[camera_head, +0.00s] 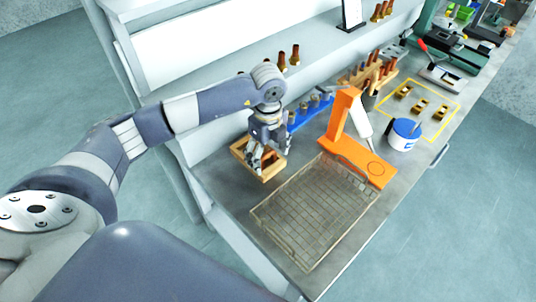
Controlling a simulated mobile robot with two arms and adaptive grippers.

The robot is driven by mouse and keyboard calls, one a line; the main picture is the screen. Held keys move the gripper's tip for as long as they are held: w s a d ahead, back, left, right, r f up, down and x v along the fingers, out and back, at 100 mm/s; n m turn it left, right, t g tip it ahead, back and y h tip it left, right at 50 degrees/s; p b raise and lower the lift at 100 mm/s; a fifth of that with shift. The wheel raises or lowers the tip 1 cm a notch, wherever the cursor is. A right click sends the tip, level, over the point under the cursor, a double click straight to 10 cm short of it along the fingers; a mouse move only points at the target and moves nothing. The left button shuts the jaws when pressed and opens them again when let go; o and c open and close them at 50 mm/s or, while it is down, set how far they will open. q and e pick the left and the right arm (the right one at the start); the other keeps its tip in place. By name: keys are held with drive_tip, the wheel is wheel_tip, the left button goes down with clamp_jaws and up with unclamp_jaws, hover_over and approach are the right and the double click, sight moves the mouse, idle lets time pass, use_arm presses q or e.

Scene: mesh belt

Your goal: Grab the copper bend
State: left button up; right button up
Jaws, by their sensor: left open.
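My left gripper (268,160) is open and points down over a small wooden tray (276,175) on the bench. The gripper hides much of the inside of the tray. Something darker brown shows in it, but I cannot make out its shape, so I cannot tell whether it is the copper bend. Upright copper-coloured pieces (295,55) stand on the shelf behind, apart from the gripper. More copper-coloured pieces stand in a wooden rack (352,82) farther back on the bench. My right gripper is not in view.
A mesh mat (315,210) lies right of the tray. An orange stand (355,155) rises beyond it, with a white tub (403,134) to its right. A blue rack (298,122) stands behind the gripper. Several brass pieces (421,105) lie inside a yellow outline.

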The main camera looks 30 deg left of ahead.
use_arm(q)
drive_tip(key=shift+f, duration=0.25)
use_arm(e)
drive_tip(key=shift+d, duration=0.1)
use_arm(q)
drive_tip(key=c, duration=1.2)
drive_tip(key=shift+c, duration=0.2)
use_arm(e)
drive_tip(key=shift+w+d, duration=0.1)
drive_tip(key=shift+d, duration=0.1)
use_arm(q)
drive_tip(key=shift+r, duration=0.2)
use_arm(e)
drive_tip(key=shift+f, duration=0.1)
